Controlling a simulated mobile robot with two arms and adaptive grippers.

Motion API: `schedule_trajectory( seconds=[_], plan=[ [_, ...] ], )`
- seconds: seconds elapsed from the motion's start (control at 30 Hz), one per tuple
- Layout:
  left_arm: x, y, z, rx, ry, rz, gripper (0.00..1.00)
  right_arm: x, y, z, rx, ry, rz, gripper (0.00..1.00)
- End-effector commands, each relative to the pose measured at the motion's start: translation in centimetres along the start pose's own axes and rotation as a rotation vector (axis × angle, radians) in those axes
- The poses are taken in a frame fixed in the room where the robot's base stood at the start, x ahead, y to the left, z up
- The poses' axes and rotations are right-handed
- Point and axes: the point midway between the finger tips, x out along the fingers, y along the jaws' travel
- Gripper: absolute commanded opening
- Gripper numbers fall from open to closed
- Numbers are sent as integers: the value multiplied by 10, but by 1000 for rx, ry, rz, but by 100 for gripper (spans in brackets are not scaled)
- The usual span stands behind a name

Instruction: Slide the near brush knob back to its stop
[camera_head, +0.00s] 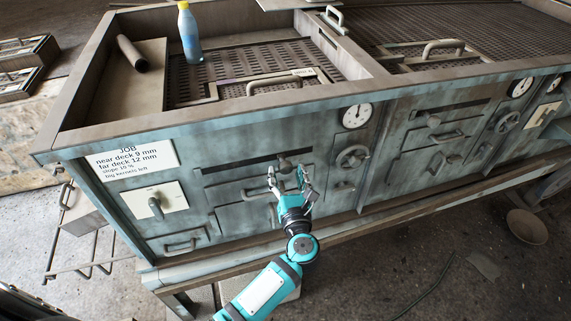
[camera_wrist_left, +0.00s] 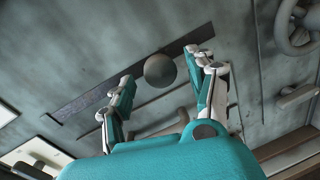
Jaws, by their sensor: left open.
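The near brush knob (camera_head: 285,163) is a dark rounded knob on a long dark slot (camera_head: 225,167) in the machine's front panel. It stands right of the slot's middle in the head view. In the left wrist view the knob (camera_wrist_left: 160,70) shows as a grey ball between the fingers, with the slot (camera_wrist_left: 85,100) running behind it. My left gripper (camera_head: 287,174) is open in front of the knob, one finger to each side. The visible gaps suggest neither finger touches it, though depth is hard to judge. My right gripper is not in view.
A handwheel (camera_head: 352,158) and a gauge (camera_head: 356,116) lie right of the knob. A drawer handle (camera_head: 258,196) sits below the slot. A second knob (camera_head: 433,121) is on the farther panel. A bottle (camera_head: 189,35) stands on the deck above.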

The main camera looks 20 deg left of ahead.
Motion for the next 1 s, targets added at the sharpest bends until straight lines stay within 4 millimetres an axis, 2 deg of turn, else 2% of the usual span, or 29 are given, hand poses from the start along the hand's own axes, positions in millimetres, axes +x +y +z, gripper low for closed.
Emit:
schedule_trajectory(
  seconds=[0.03, 0.2, 0.53, 1.0],
  plan=[
    [8, 0, 2, 4, -3, 0, 58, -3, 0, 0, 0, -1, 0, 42],
    [22, 0, 0, 1, -1, -1, 58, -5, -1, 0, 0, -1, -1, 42],
    [26, 0, -1, 1, 0, -1, 58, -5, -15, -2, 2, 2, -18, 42],
    [25, -1, 0, 1, 0, -1, 0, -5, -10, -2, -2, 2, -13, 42]
  ],
)
